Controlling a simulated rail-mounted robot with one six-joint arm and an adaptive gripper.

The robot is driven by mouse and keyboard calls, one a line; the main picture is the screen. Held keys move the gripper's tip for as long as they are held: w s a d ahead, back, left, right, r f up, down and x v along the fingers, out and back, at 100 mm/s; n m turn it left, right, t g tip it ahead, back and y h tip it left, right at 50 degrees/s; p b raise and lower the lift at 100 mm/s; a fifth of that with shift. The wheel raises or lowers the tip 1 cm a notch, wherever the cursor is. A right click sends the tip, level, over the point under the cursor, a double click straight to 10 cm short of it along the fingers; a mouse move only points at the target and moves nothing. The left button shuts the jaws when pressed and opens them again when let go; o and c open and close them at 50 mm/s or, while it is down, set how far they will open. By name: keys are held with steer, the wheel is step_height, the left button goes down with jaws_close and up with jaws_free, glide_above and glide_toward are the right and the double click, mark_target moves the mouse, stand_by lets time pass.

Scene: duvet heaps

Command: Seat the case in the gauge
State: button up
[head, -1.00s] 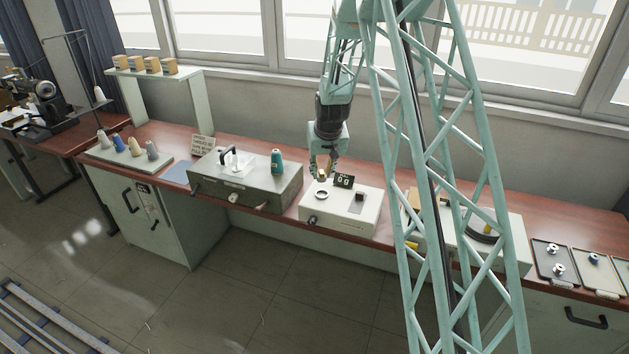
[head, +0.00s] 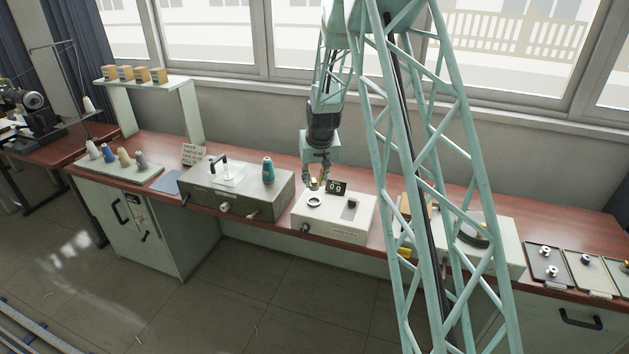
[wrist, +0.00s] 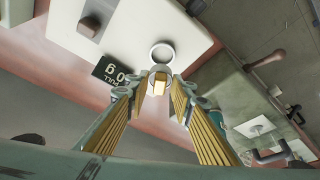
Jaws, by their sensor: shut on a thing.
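My gripper (head: 317,184) is just above and behind the ring in the head view. In the wrist view my gripper (wrist: 158,88) is shut on a small gold and silver piece, the case (wrist: 158,86), held between the fingertips. The ring (wrist: 162,52) lies just beyond the case there, and the two look apart. The case's far side is hidden.
A grey-green box (head: 240,190) with a teal spool (head: 268,171) stands left of the gauge. A pale machine with a dark dial (head: 470,230) stands right, partly behind my lattice column. Trays with small metal parts (head: 547,262) lie far right.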

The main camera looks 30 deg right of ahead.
mark_target(315, 186)
steer(key=shift+f+b, duration=1.4)
steer(key=shift+f, duration=0.95)
steer(key=shift+b, duration=0.6)
stand_by(0.9)
steer(key=shift+f+b, duration=0.7)
steer(key=shift+f, duration=0.5)
stand_by(0.7)
steer(key=o, duration=0.9)
steer(key=shift+r, duration=0.1)
steer(key=shift+v, duration=5.9)
